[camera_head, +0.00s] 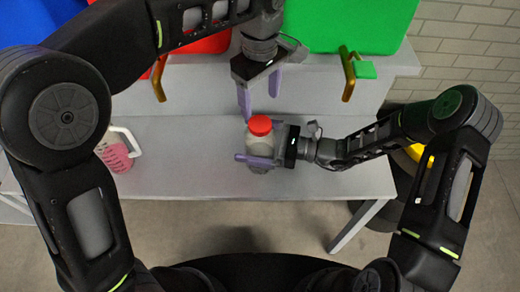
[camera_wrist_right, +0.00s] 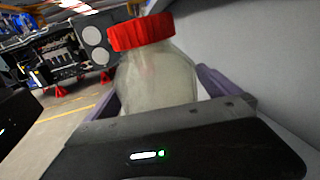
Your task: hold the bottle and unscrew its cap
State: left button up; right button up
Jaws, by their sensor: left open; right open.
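The bottle (camera_head: 259,146) stands on the grey table, a pale translucent body with a red cap (camera_head: 260,125) on top. It also shows in the right wrist view, with its body (camera_wrist_right: 155,78) and the ridged red cap (camera_wrist_right: 141,32) on it. My right gripper (camera_head: 258,150) comes in from the right with its fingers on either side of the bottle body, open around it. My left gripper (camera_head: 259,98) is above and behind the bottle, fingers pointing down, open and empty, apart from the cap. The bottle's lower part is partly hidden by the right gripper.
A container with pink contents and a white handle (camera_head: 118,150) stands at the table's left. Red, green (camera_head: 345,22) and blue (camera_head: 30,20) bins stand behind, with brass-coloured handles (camera_head: 348,75) in front. The table (camera_head: 200,180) is clear between the container and the bottle.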

jog(key=shift+a, duration=0.2)
grip_shut()
dwell(1.1)
